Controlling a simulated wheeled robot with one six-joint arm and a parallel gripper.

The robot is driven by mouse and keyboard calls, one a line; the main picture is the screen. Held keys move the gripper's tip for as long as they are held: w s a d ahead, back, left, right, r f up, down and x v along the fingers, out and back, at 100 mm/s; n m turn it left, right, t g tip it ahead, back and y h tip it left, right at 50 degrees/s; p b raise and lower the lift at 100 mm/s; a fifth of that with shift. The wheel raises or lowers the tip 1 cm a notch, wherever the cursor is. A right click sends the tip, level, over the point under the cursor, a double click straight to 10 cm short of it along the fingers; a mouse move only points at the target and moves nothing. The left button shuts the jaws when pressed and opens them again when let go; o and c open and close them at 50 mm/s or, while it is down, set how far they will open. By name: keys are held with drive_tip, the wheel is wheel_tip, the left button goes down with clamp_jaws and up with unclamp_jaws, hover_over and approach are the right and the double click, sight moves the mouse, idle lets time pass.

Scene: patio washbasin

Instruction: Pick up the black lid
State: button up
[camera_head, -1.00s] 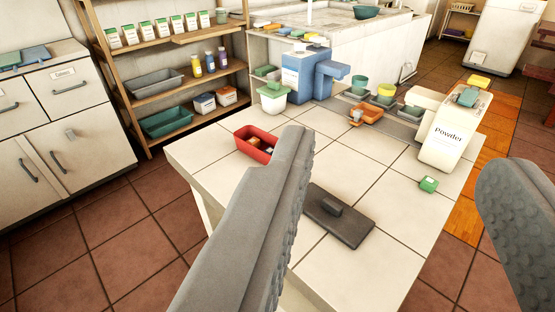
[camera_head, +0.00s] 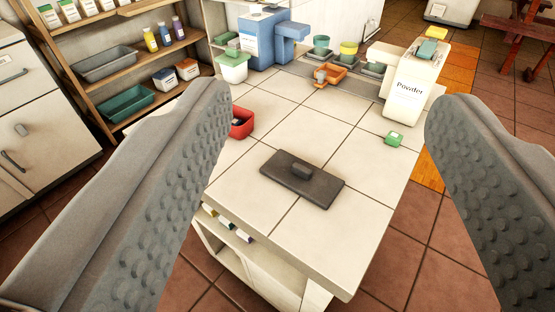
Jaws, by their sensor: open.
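The black lid (camera_head: 326,191) is a flat dark rectangle with a raised handle (camera_head: 301,170) at its middle. It lies flat on the white tiled worktop, close to the front left edge. My gripper (camera_head: 325,115) is open, with one grey studded finger at the left and one at the right of the view. The lid shows between the fingers, and nothing is held. The fingers appear apart from the lid and nearer the camera.
A red container (camera_head: 242,122) stands left of the lid, partly behind the left finger. A small green block (camera_head: 393,139) and a white Powder container (camera_head: 408,88) stand at the right. An orange tray (camera_head: 330,74) and a blue dispenser (camera_head: 262,40) are farther back. Tiles around the lid are clear.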

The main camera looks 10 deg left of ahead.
drive_tip(key=w+f+m+g, duration=0.35)
drive_tip(key=w+g, duration=0.45)
drive_tip(key=w, duration=0.5)
drive_tip(key=m+g, duration=0.2)
drive_tip(key=g, duration=0.7)
hover_over(303, 166)
wheel_tip(303, 166, down, 7)
drive_tip(key=f, duration=1.1)
drive_tip(key=shift+a+f, duration=0.25)
drive_tip(key=shift+f, duration=0.1)
drive_tip(key=shift+d+f, duration=0.2)
drive_tip(key=shift+f, duration=2.5)
drive_tip(key=c, duration=1.1)
